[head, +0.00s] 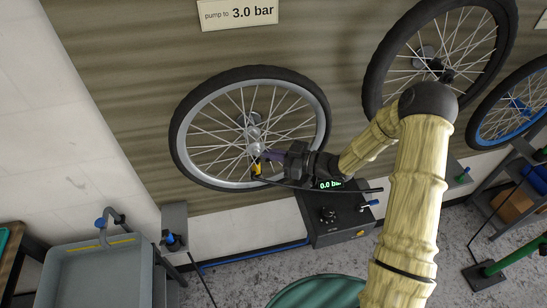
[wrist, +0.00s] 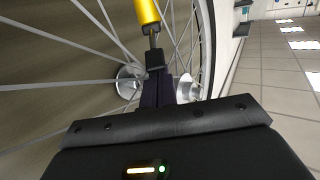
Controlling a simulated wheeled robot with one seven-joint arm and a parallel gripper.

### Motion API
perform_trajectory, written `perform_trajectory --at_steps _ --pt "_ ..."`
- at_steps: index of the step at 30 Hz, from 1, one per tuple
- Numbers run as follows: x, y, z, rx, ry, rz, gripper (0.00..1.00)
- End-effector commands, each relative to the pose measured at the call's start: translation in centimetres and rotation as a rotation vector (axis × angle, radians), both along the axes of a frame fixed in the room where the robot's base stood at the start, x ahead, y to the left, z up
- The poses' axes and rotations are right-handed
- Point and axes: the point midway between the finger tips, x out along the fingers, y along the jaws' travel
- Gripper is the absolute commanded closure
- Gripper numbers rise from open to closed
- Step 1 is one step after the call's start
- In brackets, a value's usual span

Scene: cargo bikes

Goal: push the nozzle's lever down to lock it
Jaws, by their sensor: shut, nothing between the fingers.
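The nozzle (head: 256,176) is small and dark at the lower inner rim of the silver-rimmed wheel, with a yellow lever (head: 256,168) on it. In the wrist view the yellow lever (wrist: 147,12) stands out beyond my fingertips, on a grey metal stem. My gripper (head: 268,157) is shut and empty, its dark purple fingers right beside the lever. It also shows in the wrist view (wrist: 156,80). I cannot tell whether the fingers touch the lever. The nozzle body and valve are mostly hidden.
The wheel (head: 183,112) hangs on the wall under a "pump to 3.0 bar" sign (head: 238,14). A pump box (head: 340,222) reading 0.0 bar stands below my wrist. A black hose (head: 330,190) crosses in front. A grey basin (head: 95,270) is lower left, a green round thing (head: 315,291) at the bottom.

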Motion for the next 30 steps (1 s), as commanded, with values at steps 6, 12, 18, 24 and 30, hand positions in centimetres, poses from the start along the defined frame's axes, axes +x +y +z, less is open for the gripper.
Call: perform_trajectory --at_steps 6,12,18,24,30 --pt "0.0 0.0 0.0 0.000 0.000 0.000 1.00" --pt "0.0 0.0 0.0 0.000 0.000 0.000 1.00" --pt "0.0 0.0 -0.5 0.000 0.000 0.000 1.00" --pt "0.0 0.0 -1.2 0.000 0.000 0.000 1.00" --pt "0.0 0.0 -1.8 0.000 0.000 0.000 1.00"
